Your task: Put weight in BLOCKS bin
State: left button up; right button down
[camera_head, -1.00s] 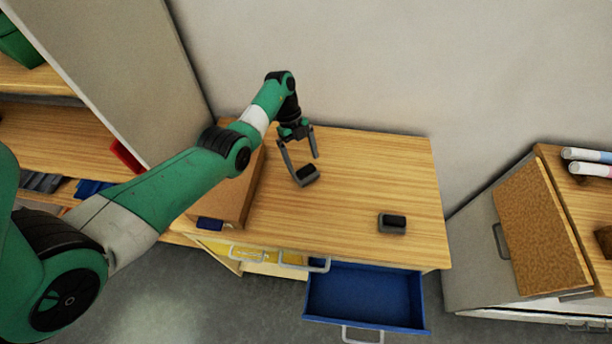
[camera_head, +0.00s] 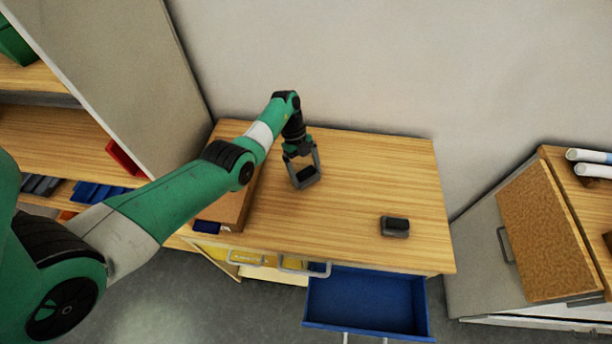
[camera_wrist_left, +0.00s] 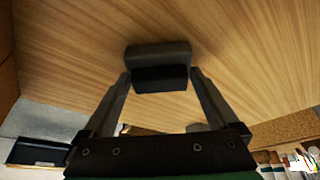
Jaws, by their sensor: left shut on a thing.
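A dark grey weight (camera_head: 305,174) is between the fingertips of my left gripper (camera_head: 306,178) over the left part of the wooden table top. In the left wrist view the same weight (camera_wrist_left: 160,68) fills the space between the two fingers, which are shut on it. I cannot tell whether it still touches the table. A second dark grey weight (camera_head: 395,226) sits on the table at the front right. No bin marked BLOCKS can be read in these views. My right gripper is not in view.
A blue drawer (camera_head: 365,300) stands open below the table's front edge. A brown box (camera_head: 232,205) stands on the table's left side, beside my left arm. A cabinet with a cork panel (camera_head: 545,240) is at the right. The table's (camera_head: 390,170) back right is clear.

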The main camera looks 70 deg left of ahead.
aim_at(306, 173)
pick_arm(q)
grip_shut()
jog(key=shift+r, duration=0.2)
jog(key=shift+r+p, duration=0.25)
jog(key=shift+p, duration=0.05)
jog(key=r+p, duration=0.1)
jog(key=r, duration=0.1)
jog(key=r+p, duration=0.1)
jog(key=p, duration=0.1)
jog(key=shift+s+d+r, duration=0.15)
jog(key=shift+d+r, duration=0.05)
jog(key=shift+r, duration=0.15)
jog(key=s+d+r+p, duration=0.8)
jog(key=s+d+p, duration=0.1)
jog(key=p, duration=0.7)
jog(key=shift+d+r, duration=0.25)
jog(key=shift+d, duration=0.35)
